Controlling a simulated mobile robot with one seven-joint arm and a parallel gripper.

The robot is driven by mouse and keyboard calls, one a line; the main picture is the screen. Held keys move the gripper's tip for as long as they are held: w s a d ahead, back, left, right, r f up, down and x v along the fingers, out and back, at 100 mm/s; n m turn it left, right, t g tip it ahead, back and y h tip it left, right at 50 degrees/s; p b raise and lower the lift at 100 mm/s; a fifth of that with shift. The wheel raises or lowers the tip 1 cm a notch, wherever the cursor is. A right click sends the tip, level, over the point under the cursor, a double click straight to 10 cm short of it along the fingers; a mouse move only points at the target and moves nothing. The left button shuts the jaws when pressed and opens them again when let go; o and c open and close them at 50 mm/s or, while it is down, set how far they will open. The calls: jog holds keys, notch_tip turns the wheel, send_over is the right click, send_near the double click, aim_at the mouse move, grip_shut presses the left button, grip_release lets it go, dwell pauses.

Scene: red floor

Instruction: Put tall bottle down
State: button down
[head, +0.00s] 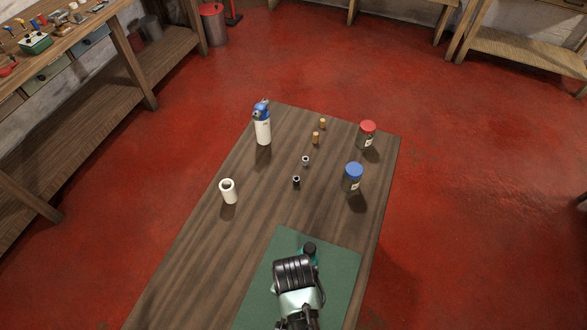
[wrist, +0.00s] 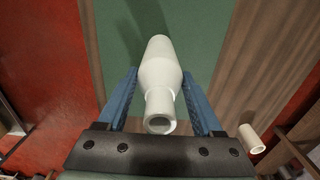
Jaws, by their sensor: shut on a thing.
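The tall bottle (wrist: 158,72) is white, with a wide body and a narrow open neck that faces the wrist camera. My gripper (wrist: 160,88) is shut on it, with one blue finger along each side. The green mat (wrist: 210,50) lies behind the bottle in the wrist view. In the head view the mat (head: 345,262) covers the near end of the wooden table, and my arm hangs over it. The bottle and my fingers are hidden there. I cannot tell whether the bottle's base touches the mat.
On the table (head: 190,255) stand a white cup (head: 229,191), a blue-topped white bottle (head: 263,130), a red-lidded jar (head: 366,134) and a blue-lidded jar (head: 352,178). Several small pieces stand between them. The wood left of the mat is clear.

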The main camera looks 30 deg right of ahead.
jog(key=shift+c, duration=0.2)
grip_release()
notch_tip(320, 180, up, 12)
jog(key=shift+r, duration=0.2)
